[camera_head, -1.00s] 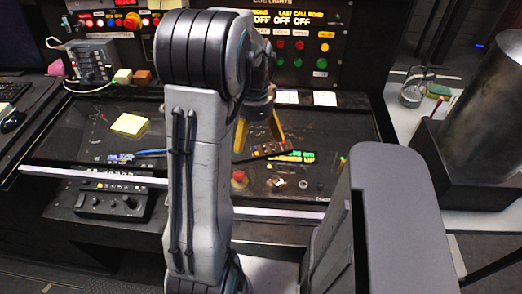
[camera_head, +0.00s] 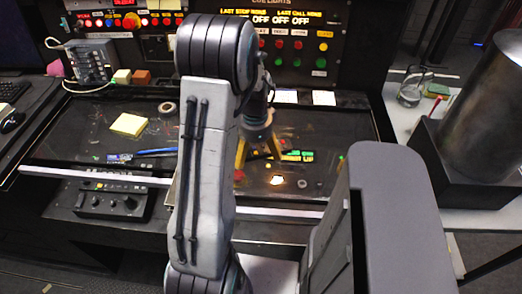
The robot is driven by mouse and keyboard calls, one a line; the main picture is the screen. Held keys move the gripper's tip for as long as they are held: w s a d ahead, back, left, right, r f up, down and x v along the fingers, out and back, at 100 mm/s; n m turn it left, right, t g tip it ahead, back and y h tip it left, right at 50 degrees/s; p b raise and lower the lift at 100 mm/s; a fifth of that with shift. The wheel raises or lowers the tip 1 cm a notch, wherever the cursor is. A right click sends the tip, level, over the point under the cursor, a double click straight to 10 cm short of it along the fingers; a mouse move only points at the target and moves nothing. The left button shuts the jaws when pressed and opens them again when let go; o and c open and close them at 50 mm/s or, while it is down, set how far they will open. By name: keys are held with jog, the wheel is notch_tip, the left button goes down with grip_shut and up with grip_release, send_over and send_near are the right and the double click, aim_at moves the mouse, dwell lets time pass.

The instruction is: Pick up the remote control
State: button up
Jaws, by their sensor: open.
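My gripper (camera_head: 259,159) has yellow fingers spread apart and reaches down to the dark console desk, right of my arm's grey link. A dark, narrow bar, which looks like the remote control (camera_head: 287,146), lies on the desk at the fingers. Only part of it shows, at the right finger; the fingers and arm hide the rest. I cannot tell whether the fingers touch it.
Green-lit labels (camera_head: 298,156), a bright small object (camera_head: 277,181) and a red button (camera_head: 239,177) are close to the gripper. A yellow note pad (camera_head: 128,124), a tape roll (camera_head: 167,107) and a blue pen (camera_head: 155,152) lie left. A metal cylinder (camera_head: 483,95) stands right.

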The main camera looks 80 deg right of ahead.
jog(key=shift+c, duration=0.2)
jog(key=c, duration=1.3)
jog(key=shift+r, duration=0.15)
jog(key=shift+c, duration=0.2)
